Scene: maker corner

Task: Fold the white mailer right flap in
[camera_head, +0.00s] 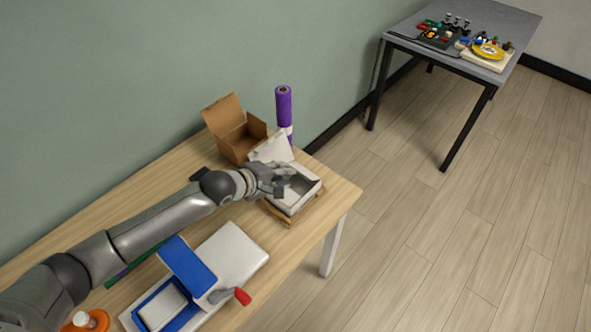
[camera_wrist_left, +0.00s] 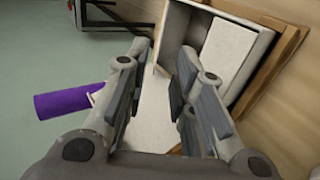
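The white mailer (camera_head: 299,200) lies open on a wooden tray (camera_head: 291,222) near the table's far right end. Its lid (camera_head: 270,149) stands raised on the wall side. My left gripper (camera_head: 282,181) is over the mailer's left side in the head view, hiding part of it. In the left wrist view the gripper's fingers (camera_wrist_left: 160,98) are apart, and a white panel of the mailer (camera_wrist_left: 154,112) shows between and below them. The mailer's box part (camera_wrist_left: 224,50) lies beyond the fingertips. I cannot tell the right flap apart surely. My right gripper is not in view.
A purple roll (camera_head: 284,108) and an open brown box (camera_head: 235,137) stand behind the mailer. A blue and white device with a red handle (camera_head: 190,264) is at the front. A grey table (camera_head: 512,22) with parts is apart at the back right.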

